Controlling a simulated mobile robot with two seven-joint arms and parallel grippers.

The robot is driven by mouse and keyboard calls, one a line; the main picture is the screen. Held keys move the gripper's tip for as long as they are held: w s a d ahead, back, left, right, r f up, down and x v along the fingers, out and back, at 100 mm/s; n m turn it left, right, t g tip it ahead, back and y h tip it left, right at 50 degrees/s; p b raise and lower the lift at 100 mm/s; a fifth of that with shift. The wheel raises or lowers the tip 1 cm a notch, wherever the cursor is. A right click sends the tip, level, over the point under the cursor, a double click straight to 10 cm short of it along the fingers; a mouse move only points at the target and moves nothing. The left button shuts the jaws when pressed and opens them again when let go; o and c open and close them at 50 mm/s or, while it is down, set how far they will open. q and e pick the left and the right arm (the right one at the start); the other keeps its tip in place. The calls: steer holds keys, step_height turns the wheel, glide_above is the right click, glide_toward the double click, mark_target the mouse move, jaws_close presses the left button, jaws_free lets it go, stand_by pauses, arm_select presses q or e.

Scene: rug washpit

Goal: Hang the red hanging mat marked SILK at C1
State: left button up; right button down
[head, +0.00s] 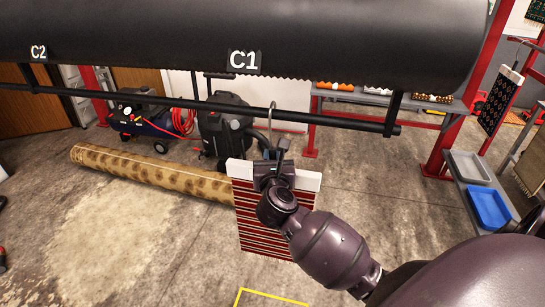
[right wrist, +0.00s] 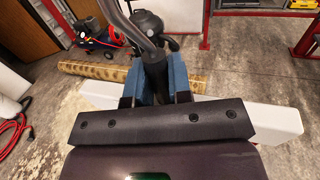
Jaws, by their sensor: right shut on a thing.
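The red striped mat (head: 262,225) hangs from a white bar (head: 305,181) with a grey metal hook (head: 271,120) above it. My right gripper (head: 280,165) is shut on the dark neck under the hook, which also shows between the blue fingers in the right wrist view (right wrist: 155,82). No SILK marking is readable. The C1 label (head: 244,62) is on a big black roller, with a thin black rail (head: 340,121) below it. The hook's top overlaps the rail in the head view; I cannot tell whether it rests on it. My left gripper is not in view.
The C2 label (head: 38,52) is further left on the roller. A rolled tan rug (head: 140,170) and a black vacuum machine (head: 222,125) are on the floor behind. Blue tray (head: 488,207) and a dark hanging mat (head: 497,103) are at right. The rail near C1 looks bare.

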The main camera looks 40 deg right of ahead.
steer(key=shift+f, duration=0.35)
steer(key=c, duration=1)
jaws_free()
steer(key=shift+o, duration=0.2)
steer(key=b+v, duration=0.1)
steer(key=v, duration=0.9)
steer(key=shift+s+a, duration=0.2)
steer(key=shift+s, duration=0.15)
